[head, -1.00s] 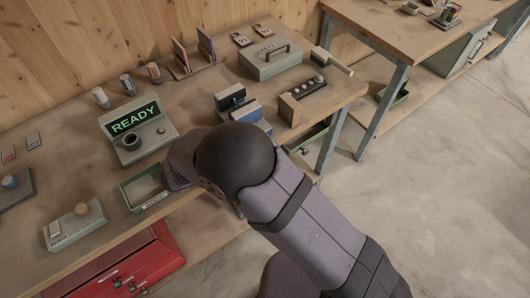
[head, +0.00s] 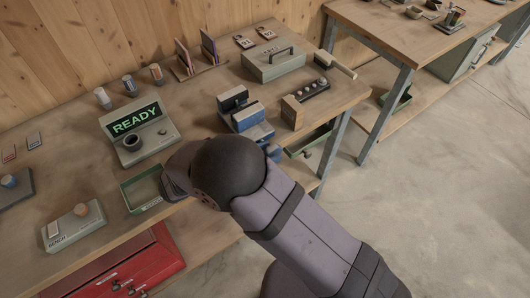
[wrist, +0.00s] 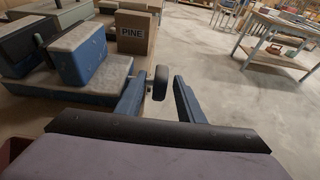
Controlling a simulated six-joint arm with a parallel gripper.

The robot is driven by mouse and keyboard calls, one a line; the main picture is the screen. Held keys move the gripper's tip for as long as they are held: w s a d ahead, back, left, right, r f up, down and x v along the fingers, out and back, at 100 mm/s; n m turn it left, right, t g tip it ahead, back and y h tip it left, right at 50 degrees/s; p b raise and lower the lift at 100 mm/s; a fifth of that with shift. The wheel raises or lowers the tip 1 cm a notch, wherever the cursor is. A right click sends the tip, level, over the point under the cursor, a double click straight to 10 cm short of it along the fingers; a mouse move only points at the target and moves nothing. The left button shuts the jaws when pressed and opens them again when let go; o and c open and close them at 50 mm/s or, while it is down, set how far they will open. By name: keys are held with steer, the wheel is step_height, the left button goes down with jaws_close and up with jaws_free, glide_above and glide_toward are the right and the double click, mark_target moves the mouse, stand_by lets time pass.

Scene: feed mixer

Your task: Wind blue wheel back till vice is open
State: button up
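The blue vice (head: 246,117) stands near the table's front edge, right of centre in the head view. In the wrist view its blue jaw block (wrist: 82,52) with a grey top is at left, with a gap to the darker jaw (wrist: 22,42) beside it. A small dark round wheel (wrist: 160,82) on a short stem shows between my fingers in the wrist view; its blue colour is not clear there. My gripper (wrist: 163,80) is open, a finger on each side of the wheel, with no clear contact.
A wooden block marked PINE (wrist: 134,32) stands beyond the wheel. A READY display box (head: 138,130) and a green tray (head: 146,190) are left of my arm. A grey case (head: 273,62) is at the back. Open floor (head: 430,190) lies to the right.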

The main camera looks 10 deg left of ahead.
steer(key=b+v, duration=0.2)
steer(key=v, duration=0.5)
stand_by(0.4)
steer(key=shift+s+a+r, duration=0.1)
